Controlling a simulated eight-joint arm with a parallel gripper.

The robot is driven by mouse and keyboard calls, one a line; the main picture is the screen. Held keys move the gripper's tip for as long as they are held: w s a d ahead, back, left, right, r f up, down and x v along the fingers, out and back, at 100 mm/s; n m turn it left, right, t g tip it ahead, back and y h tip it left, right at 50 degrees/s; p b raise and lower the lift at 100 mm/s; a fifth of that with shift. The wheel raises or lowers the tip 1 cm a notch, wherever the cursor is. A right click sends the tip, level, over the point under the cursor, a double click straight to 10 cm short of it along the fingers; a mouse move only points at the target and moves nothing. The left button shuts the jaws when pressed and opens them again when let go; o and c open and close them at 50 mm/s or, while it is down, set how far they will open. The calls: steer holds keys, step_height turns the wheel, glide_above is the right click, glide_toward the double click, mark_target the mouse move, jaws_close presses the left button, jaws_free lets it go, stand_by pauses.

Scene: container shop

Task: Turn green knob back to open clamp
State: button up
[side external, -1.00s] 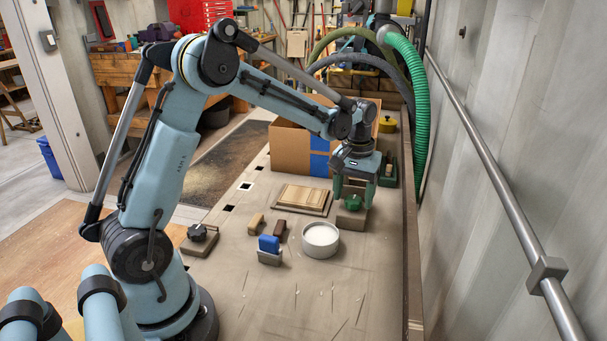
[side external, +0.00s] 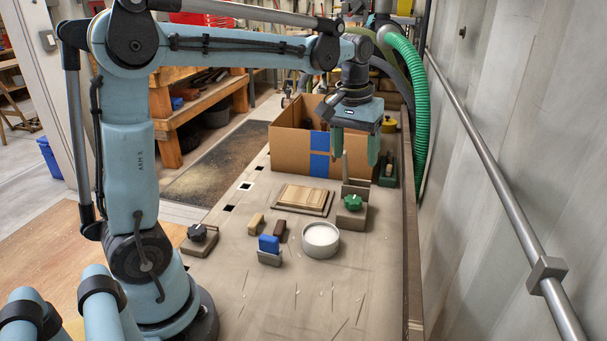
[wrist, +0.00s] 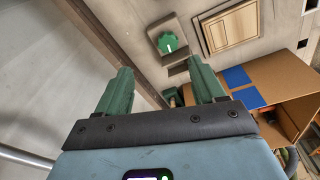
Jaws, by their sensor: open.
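The green knob (side external: 352,202) sits on the front of a brown clamp block (side external: 357,217) near the right edge of the bench. It also shows in the wrist view (wrist: 168,42), with a white mark on its top. A thin upright post stands behind the knob in the side view. My gripper (side external: 355,160) is open, its green fingers pointing down above and behind the knob, clear of it. In the wrist view the spread fingers (wrist: 163,84) have nothing between them. Whether the clamp's jaws are apart is too small to tell.
A wooden panel (side external: 304,197), a round white-filled dish (side external: 320,238), a blue block (side external: 268,244) and a black knob on a base (side external: 197,233) lie on the bench. The bench front is clear.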

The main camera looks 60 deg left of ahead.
steer(key=s+d+f+m+t, duration=0.2)
steer(key=s+d+t, duration=0.1)
steer(key=s, duration=0.3)
steer(key=s+d+f+m+t, duration=0.2)
steer(key=s+d+m, duration=0.1)
steer(key=s, duration=0.3)
steer(key=shift+s+d+f+t, duration=0.3)
steer(key=shift+d+f+t, duration=0.05)
steer(key=shift+t, duration=0.05)
stand_by(0.3)
step_height(320, 180, up, 3)
steer(key=n+g, duration=0.4)
steer(key=g, duration=0.3)
glide_above(352, 200)
step_height(352, 200, down, 12)
steer(key=shift+r, duration=0.1)
stand_by(0.4)
